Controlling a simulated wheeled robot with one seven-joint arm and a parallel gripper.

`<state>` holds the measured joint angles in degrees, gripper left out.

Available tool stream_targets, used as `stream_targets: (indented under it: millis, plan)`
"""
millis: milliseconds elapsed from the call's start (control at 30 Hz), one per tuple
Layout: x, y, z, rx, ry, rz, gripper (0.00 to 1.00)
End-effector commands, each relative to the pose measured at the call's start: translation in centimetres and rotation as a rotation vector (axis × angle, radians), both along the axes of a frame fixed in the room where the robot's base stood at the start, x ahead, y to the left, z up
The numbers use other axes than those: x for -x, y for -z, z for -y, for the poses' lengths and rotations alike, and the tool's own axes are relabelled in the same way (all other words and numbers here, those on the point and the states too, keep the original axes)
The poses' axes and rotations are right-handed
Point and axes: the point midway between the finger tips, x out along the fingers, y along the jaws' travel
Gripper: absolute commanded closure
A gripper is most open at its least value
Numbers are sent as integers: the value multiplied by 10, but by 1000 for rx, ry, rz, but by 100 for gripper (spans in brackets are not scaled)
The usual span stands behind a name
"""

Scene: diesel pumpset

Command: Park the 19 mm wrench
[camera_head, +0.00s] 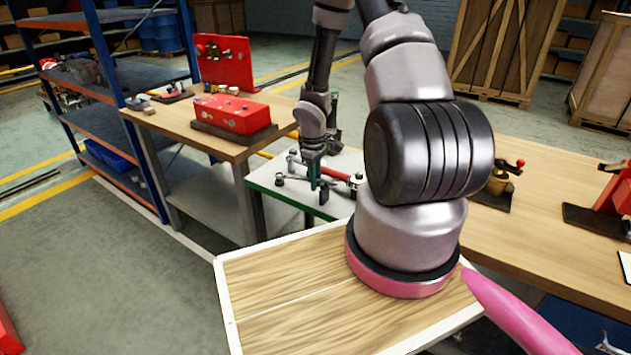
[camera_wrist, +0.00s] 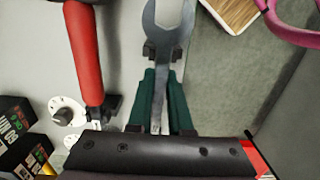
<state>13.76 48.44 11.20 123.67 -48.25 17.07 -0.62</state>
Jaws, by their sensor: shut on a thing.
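The wrench (camera_wrist: 166,22) is a grey steel open-ended spanner; its open jaw points to the top of the wrist view. Its size mark is not readable. My gripper (camera_wrist: 161,76) has green fingers, shut on the wrench's shaft. Two small dark blocks flank the shaft just beyond the fingertips; I cannot tell whether they are a holder or finger pads. In the head view my gripper (camera_head: 318,187) points down over the small grey bench (camera_head: 283,197) with a green edge. The wrench is too small to make out clearly there.
A red-handled tool (camera_wrist: 84,50) lies just left of my gripper, with a white round part (camera_wrist: 66,112) and dark printed boxes (camera_wrist: 18,128). A wooden bench with a red box (camera_head: 232,113) stands behind left. Grey floor (camera_wrist: 225,90) shows right of the bench edge.

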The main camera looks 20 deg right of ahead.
Motion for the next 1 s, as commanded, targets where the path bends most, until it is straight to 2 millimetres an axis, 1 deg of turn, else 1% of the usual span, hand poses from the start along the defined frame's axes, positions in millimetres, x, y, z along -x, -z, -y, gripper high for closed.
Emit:
stream_targets:
  millis: [933,967,1000]
  plan:
    - [0,19,0,-1,0,1,100]
    - [-1,19,0,-1,0,1,78]
    - [-1,19,0,-1,0,1,63]
